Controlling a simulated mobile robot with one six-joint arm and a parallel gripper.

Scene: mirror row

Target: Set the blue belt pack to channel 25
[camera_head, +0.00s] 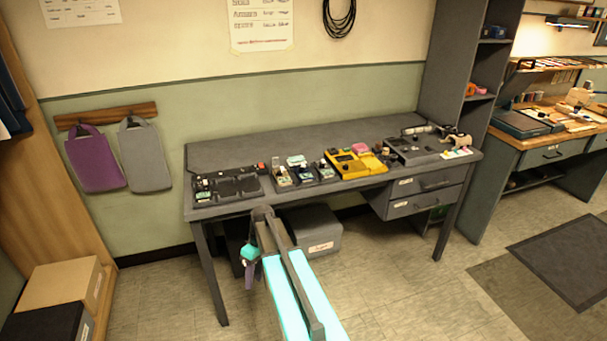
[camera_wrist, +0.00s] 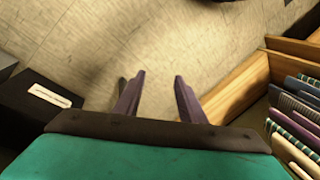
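The grey desk (camera_head: 290,143) stands against the wall in the head view. Several small devices sit in a row of dark holders (camera_head: 303,180) at its middle. One there has a pale blue-green top (camera_head: 296,160); I cannot tell if it is the blue belt pack, and no channel reading is legible. My gripper (camera_head: 249,282) hangs low in front of the desk's left part, below the desktop and apart from the devices. In the wrist view my gripper (camera_wrist: 156,80) has its two purple fingers spread, with only floor between them.
A black panel (camera_head: 229,188), a yellow unit (camera_head: 355,162) and a grey unit (camera_head: 417,148) share the desktop. A grey bin (camera_head: 312,233) is underneath. Cardboard (camera_head: 62,286) and black boxes stand at left. The wrist view shows a labelled black box (camera_wrist: 40,98) and upright folders (camera_wrist: 297,125).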

